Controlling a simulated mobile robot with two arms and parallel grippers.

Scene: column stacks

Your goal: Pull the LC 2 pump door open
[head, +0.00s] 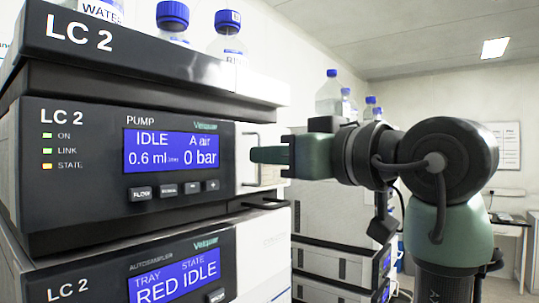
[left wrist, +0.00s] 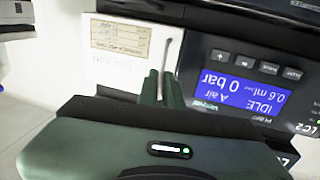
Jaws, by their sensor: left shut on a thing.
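The LC 2 pump module (head: 85,190) has a dark front panel with a blue display reading IDLE and 0 bar. The pump door (head: 270,133) is the pale panel right of the display and looks shut, flush with the module. Its thin upright handle (head: 248,184) also shows in the left wrist view (left wrist: 168,55). My left gripper (head: 258,155) is shut on the handle; its green fingers (left wrist: 160,88) sit around the bar in the left wrist view. The gripper hides part of the handle and door. My right gripper is not in view.
The LC 2 autosampler (head: 120,270) is directly below the pump, with another dark handle (head: 265,204) close under the door. Blue-capped bottles (head: 228,40) stand on top of the stack. A second instrument stack (head: 335,265) stands behind my arm. Open floor shows in the left wrist view.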

